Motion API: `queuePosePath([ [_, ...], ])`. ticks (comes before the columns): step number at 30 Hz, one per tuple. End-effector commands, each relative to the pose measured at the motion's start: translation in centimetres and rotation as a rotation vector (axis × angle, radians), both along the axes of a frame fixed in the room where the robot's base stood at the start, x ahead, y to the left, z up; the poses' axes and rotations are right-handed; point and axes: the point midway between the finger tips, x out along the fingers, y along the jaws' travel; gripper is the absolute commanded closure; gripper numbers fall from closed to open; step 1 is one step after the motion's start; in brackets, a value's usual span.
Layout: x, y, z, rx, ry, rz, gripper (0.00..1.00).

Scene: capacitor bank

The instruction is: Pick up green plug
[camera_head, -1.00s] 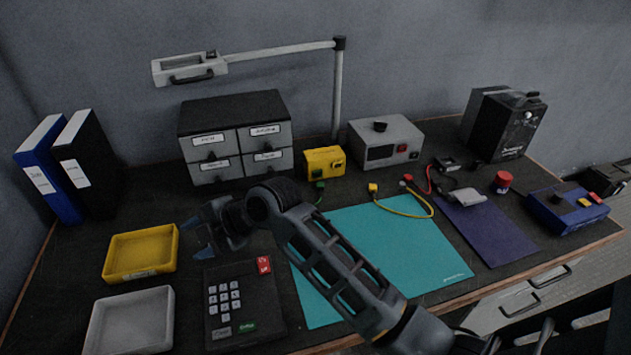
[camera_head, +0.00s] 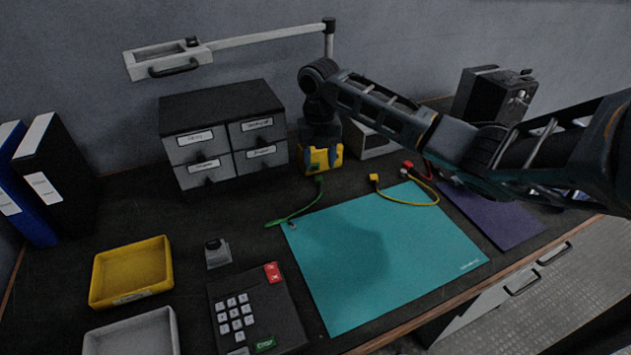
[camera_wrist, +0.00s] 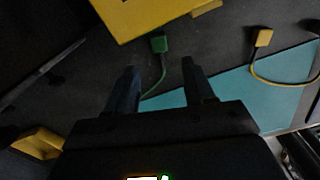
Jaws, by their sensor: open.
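The green plug (camera_head: 319,179) lies on the dark bench just in front of the yellow box (camera_head: 322,160), with a green cable running from it toward the left front. In the wrist view the green plug (camera_wrist: 159,44) is ahead of my gripper, roughly in line with the gap between the fingers, next to the yellow box (camera_wrist: 140,14). My gripper (camera_wrist: 158,75) is open and empty, with the plug beyond its fingertips. In the head view my gripper (camera_head: 319,140) points down over the yellow box, its fingers partly lost against it.
A drawer cabinet (camera_head: 224,133) stands left of the yellow box, and a grey instrument (camera_head: 372,144) right of it. A yellow plug (camera_head: 374,178) with its cable lies to the right. A teal mat (camera_head: 390,255) lies in front. A keypad (camera_head: 255,308) is front left.

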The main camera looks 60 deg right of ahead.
Motion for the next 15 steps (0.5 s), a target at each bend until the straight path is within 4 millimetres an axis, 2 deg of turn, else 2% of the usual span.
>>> queuePosePath([
  [12,0.2,-0.5,-5.1,0.001,-0.001,-0.002,0.47],
  [15,0.2,-0.5,-5.7,0.000,-0.002,0.000,0.47],
])
